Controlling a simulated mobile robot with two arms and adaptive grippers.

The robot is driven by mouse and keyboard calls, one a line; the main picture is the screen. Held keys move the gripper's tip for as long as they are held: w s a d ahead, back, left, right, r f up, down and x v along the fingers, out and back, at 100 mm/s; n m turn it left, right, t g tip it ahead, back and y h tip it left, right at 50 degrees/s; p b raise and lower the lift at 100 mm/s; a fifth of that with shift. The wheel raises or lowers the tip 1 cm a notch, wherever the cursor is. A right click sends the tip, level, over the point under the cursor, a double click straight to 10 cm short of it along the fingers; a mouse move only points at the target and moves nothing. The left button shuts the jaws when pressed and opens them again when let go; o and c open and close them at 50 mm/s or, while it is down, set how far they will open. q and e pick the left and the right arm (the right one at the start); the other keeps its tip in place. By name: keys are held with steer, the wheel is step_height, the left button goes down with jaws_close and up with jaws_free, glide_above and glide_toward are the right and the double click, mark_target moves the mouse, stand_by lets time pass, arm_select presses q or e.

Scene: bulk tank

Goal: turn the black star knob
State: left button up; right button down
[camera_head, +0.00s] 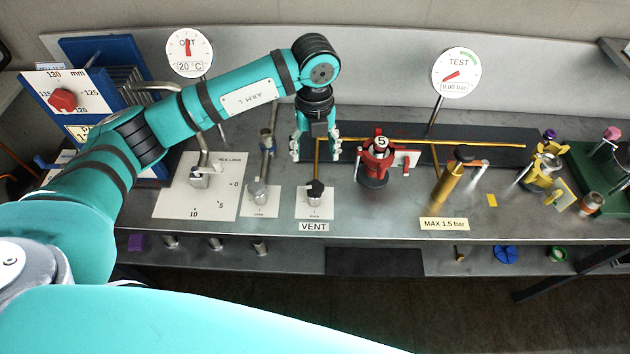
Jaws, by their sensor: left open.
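The black star knob (315,188) stands upright on a small white plate above the VENT label, near the middle of the bench. My left gripper (315,156) points down above and behind the knob in the picture. Its two fingers are spread apart with nothing between them, and I see a gap between the fingertips and the knob. How far the fingers are from the knob in depth is hard to tell. My right gripper is not in view.
A lever valve (258,190) stands just left of the knob. A red valve marked 5 (375,165) stands to the right, with a brass cylinder (448,182) beyond it. A brass pipe (410,142) runs behind. The bench front (375,225) is clear.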

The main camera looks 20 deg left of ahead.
mark_target(315, 186)
arm_select(q)
step_height(315, 186, down, 14)
steer(key=p, duration=0.3)
steer(key=shift+r+p, duration=0.1)
steer(key=shift+p, duration=0.2)
steer(key=c, duration=1.2)
